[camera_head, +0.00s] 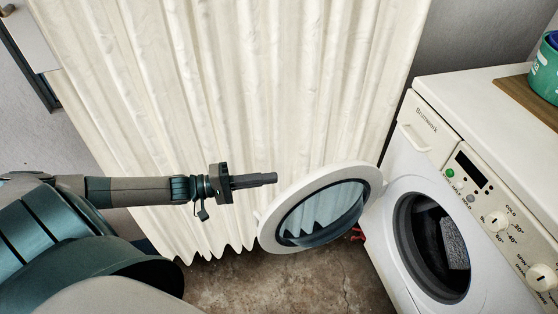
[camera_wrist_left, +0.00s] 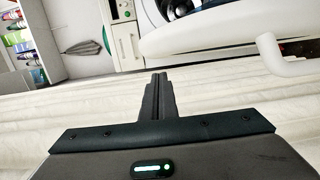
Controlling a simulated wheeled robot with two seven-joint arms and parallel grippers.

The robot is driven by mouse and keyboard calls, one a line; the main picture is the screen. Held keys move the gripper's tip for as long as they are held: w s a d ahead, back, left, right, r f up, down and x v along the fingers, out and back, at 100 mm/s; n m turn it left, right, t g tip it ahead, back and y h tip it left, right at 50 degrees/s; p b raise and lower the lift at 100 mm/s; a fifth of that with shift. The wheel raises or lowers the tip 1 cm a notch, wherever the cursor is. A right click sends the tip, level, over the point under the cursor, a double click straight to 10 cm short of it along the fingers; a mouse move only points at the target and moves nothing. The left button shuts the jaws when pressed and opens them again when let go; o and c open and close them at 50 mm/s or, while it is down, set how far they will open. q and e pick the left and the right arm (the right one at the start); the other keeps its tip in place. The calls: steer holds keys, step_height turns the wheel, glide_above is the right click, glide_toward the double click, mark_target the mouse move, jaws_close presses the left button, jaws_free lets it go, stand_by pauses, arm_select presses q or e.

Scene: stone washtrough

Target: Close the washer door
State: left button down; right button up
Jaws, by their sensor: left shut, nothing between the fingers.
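The white washer (camera_head: 385,215) stands at the right in the head view. Its round door (camera_head: 278,240), a white ring with dark glass, hangs wide open to the left of the drum opening (camera_head: 432,247). Something grey lies inside the drum. My left gripper (camera_head: 275,178) is shut and empty, just left of the door's upper edge; I cannot tell whether it touches. In the left wrist view, the shut fingers (camera_wrist_left: 157,82) point toward the room, and the white door rim (camera_wrist_left: 215,32) with its curved handle (camera_wrist_left: 272,55) is at the upper right. My right gripper is not in view.
A cream curtain (camera_head: 240,80) hangs behind my left gripper and the door. A wooden board (camera_head: 525,98) with a green container (camera_head: 546,72) sits on the washer top. Bare floor (camera_head: 290,285) shows below the door. Shelves with bottles (camera_wrist_left: 22,40) appear in the left wrist view.

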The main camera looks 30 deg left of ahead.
arm_select(q)
steer(key=x, duration=0.9)
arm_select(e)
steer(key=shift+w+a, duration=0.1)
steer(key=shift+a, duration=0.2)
arm_select(q)
steer(key=shift+w+d, duration=0.1)
steer(key=shift+d, duration=0.15)
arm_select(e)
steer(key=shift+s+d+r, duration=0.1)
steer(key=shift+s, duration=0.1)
